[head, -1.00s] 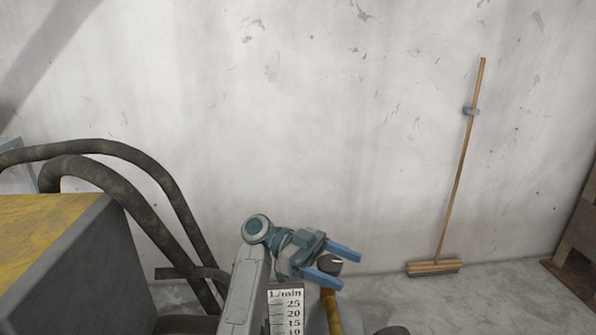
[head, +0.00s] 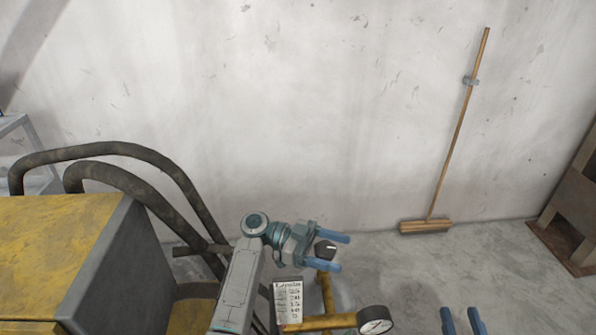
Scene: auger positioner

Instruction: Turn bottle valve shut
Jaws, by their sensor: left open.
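A dark round knob (head: 325,249) with a pale mark, which looks like the bottle valve, tops a yellow-brown pipe (head: 326,292) in the lower middle of the head view. My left gripper (head: 342,253) is open, with one blue finger on the far side of the knob and one on the near side in the picture. I cannot tell whether either finger touches it. The bottle itself is not clearly visible. My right gripper (head: 462,321) shows only its two blue fingertips at the bottom edge, apart with nothing seen between them.
A round gauge (head: 375,321) and a printed scale plate (head: 288,303) sit by the pipe. A yellow-topped grey machine (head: 60,240) with dark hoses (head: 130,152) stands at left. A broom (head: 426,226) leans on the wall. Bare floor lies at right.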

